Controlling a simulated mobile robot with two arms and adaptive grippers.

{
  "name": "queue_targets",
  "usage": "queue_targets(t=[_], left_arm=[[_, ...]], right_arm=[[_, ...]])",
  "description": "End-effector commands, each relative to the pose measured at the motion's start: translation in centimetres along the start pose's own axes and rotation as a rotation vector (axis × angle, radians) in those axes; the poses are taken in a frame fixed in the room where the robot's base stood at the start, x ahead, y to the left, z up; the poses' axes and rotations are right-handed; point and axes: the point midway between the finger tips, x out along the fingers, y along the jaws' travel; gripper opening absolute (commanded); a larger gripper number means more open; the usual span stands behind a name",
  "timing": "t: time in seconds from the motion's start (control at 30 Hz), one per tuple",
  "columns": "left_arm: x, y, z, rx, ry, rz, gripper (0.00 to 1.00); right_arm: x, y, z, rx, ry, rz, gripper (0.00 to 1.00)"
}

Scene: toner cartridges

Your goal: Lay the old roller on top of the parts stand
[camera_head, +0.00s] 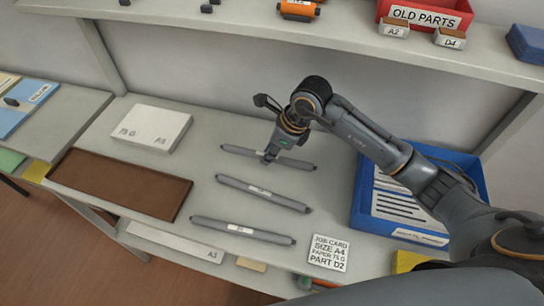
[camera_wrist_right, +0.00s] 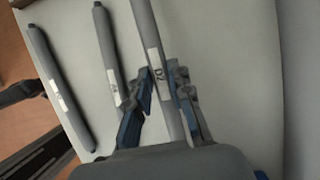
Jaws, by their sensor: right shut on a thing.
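Three grey rollers with white labels lie roughly side by side at the middle of the table. My right gripper (camera_head: 269,158) is shut on the far roller (camera_head: 300,163), near its middle. In the right wrist view, its fingers (camera_wrist_right: 168,100) stand on both sides of this roller, whose label (camera_wrist_right: 155,66) reads D2. I cannot tell whether it is lifted off the table. The middle roller (camera_head: 262,193) and the near roller (camera_head: 242,231) are untouched. No label marks a roller as old, and I cannot make out which thing is the parts stand.
A brown tray (camera_head: 122,183) and a white paper pack (camera_head: 152,129) are at left. A blue tray (camera_head: 361,210) with papers is at right. A job card (camera_head: 328,252) reads PART D2. A shelf above holds a red OLD PARTS bin (camera_head: 424,14) and small boxes (camera_head: 450,37).

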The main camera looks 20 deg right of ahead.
Motion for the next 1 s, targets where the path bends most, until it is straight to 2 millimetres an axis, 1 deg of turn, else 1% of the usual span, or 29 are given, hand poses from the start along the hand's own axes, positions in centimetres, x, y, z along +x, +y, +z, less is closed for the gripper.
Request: queue_targets(t=[0.17,0.2,0.3,0.4,0.7,0.73,0.77,0.8,0.83,1.0], left_arm=[[-0.3,-0.1,-0.1,-0.001,0.0,-0.001,0.4],[-0.8,-0.1,-0.1,-0.001,0.0,-0.001,0.4],[-1.3,-0.1,-0.1,-0.001,0.0,-0.001,0.4],[-1.4,-0.1,-0.1,-0.001,0.0,-0.001,0.4],[-1.0,0.0,-0.1,0.0,0.0,0.0,0.4],[-1.1,0.0,-0.1,0.0,0.0,0.0,0.4],[-1.1,0.0,-0.1,0.0,0.0,0.0,0.4],[-1.1,0.0,-0.1,0.001,0.0,0.0,0.4],[-1.1,0.0,-0.1,0.001,0.0,0.0,0.4],[-1.1,0.0,-0.1,0.002,0.0,0.001,0.4]], right_arm=[[1.1,-1.0,-0.9,0.002,0.001,0.001,0.0],[1.7,-0.8,-1.1,0.003,0.002,0.006,0.0],[3.0,-0.8,-1.6,0.002,0.001,0.004,0.0],[3.7,-0.9,-1.8,0.0,-0.001,0.002,0.0],[4.0,-0.9,-2.0,-0.002,-0.001,0.0,0.0],[3.9,-0.9,-1.9,-0.001,-0.001,0.0,0.24],[3.9,-0.9,-1.9,-0.001,-0.001,0.0,0.3],[3.9,-0.9,-1.9,-0.001,-0.001,0.0,0.38],[3.9,-0.9,-1.9,-0.001,-0.001,0.0,0.43],[3.9,-0.9,-1.9,-0.001,-0.001,0.0,0.43]])
